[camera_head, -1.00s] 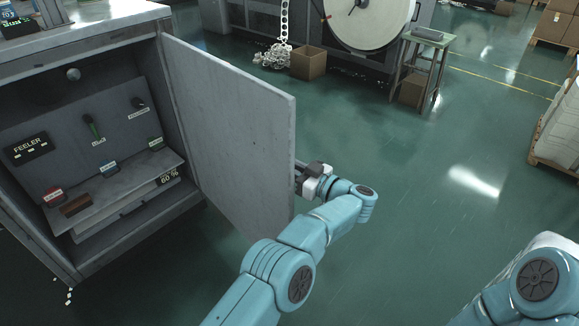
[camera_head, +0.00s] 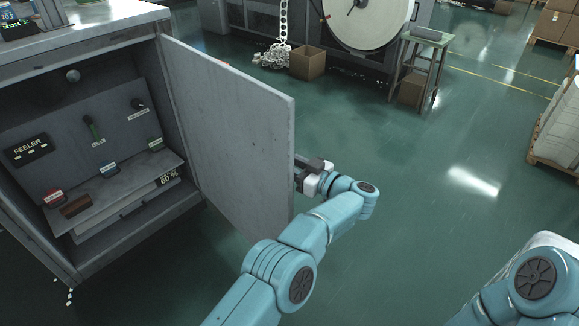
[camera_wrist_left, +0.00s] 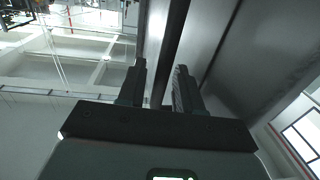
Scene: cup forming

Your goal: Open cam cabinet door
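The cabinet door (camera_head: 232,135) is a grey panel that stands swung wide open at the right of the cabinet (camera_head: 92,52). In the head view my left gripper (camera_head: 300,174) is at the door's far right edge, on its outer side, and the fingertips are partly hidden by the door. In the left wrist view the gripper's two fingers (camera_wrist_left: 161,90) stand apart, with a dark bar (camera_wrist_left: 170,45) running between them. Gaps show beside the bar, so I see no firm grip. My right gripper is out of view.
A cardboard box (camera_head: 307,63) and a green stand (camera_head: 420,65) are farther back. Open green floor (camera_head: 440,220) lies right of the door.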

